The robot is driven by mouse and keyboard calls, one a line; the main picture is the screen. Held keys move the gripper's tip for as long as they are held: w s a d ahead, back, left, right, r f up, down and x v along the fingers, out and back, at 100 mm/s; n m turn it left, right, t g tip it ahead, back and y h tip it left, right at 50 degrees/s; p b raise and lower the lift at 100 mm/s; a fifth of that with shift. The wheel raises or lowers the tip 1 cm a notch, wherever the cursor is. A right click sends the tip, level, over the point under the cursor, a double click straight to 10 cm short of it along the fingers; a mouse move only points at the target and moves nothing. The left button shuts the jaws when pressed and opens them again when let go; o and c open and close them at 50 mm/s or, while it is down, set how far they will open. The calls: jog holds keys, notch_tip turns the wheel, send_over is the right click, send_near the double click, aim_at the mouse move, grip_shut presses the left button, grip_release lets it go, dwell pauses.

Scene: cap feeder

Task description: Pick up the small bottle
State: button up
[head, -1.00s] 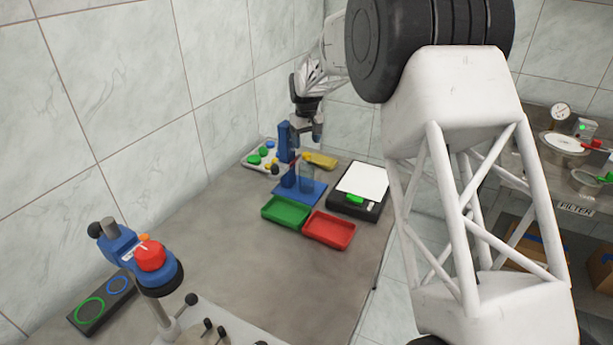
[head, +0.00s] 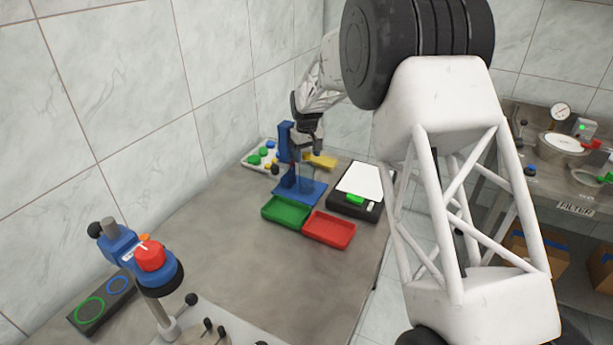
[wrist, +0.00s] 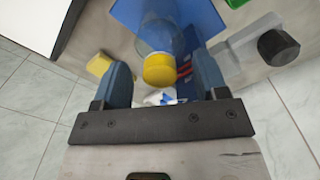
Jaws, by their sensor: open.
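The small bottle (head: 306,179) stands on the blue base plate of a stand in the head view. It looks clear, and a yellow cap (wrist: 159,71) tops its clear body (wrist: 157,36) in the wrist view. My gripper (wrist: 163,66) is open, with one dark finger on each side of the yellow cap in that view. I cannot tell whether either finger touches it. In the head view my gripper (head: 311,149) hangs just above the bottle, beside the blue upright. Its fingertips are small and partly hidden there.
The blue stand (head: 286,143) rises close beside the bottle. A yellow part (head: 322,161) is behind it. A green tray (head: 286,212) and a red tray (head: 329,229) lie in front, with a black scale (head: 357,207) to the right.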

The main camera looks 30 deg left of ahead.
jog(key=shift+f, duration=0.5)
grip_shut()
dwell(0.4)
